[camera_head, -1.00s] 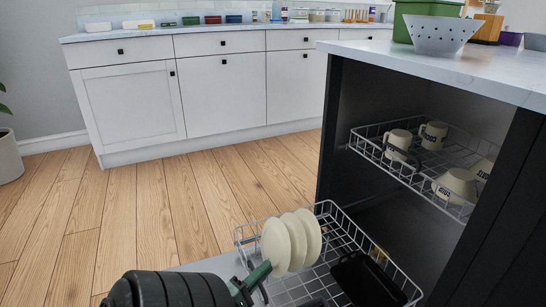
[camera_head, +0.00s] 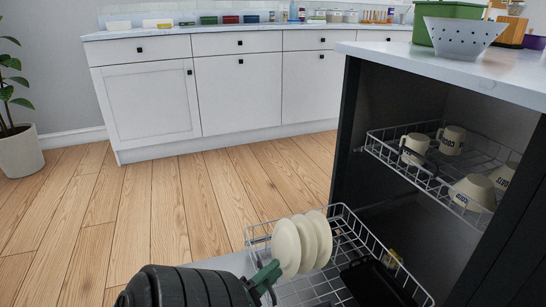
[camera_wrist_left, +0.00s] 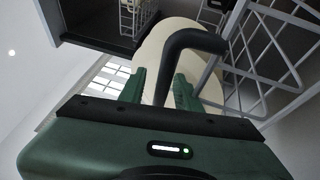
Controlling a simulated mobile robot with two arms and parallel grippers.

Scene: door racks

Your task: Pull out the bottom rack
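The bottom rack (camera_head: 345,228) is a grey wire basket standing well out of the dark dishwasher opening. Cream plates (camera_head: 300,243) stand upright in its left end, and a black container (camera_head: 370,282) sits in it. My left gripper (camera_head: 267,274) is at the rack's near left end, beside the plates. My right gripper is not in view.
The upper rack (camera_head: 470,212) holds several mugs and bowls above the right side. A light countertop (camera_head: 440,72) is over it. White cabinets (camera_head: 150,100) stand at the back, with a potted plant (camera_head: 20,152) at left. The wood floor (camera_head: 170,205) between is clear.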

